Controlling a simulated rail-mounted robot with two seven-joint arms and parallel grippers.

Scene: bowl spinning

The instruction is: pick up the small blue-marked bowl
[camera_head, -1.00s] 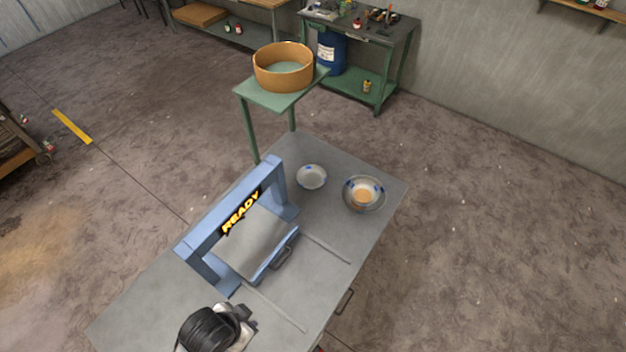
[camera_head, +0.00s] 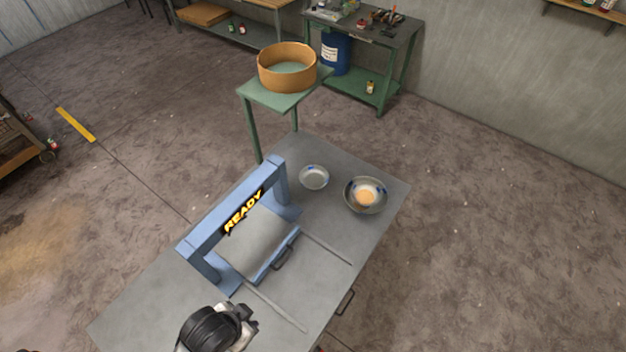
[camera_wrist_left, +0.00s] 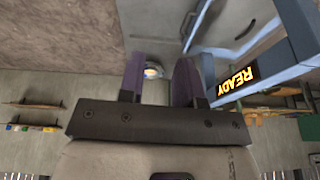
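The small bowl (camera_head: 314,178) with blue marks on its rim stands upright on the grey table near its far end, empty as far as I can see. A wider grey bowl (camera_head: 365,195), with blue marks and something orange inside, stands to its right, apart from it. In the left wrist view my left gripper (camera_wrist_left: 158,72) has its two dark purple fingers apart with nothing held. A bowl with a yellow-orange patch (camera_wrist_left: 153,71) shows in the distance between them, partly hidden by the fingers. My right gripper is in neither view.
A blue frame with a lit READY sign (camera_head: 243,212) stands on the grey table (camera_head: 330,225), left of the bowls. Behind, an orange tub (camera_head: 287,68) sits on a green stand (camera_head: 268,95).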

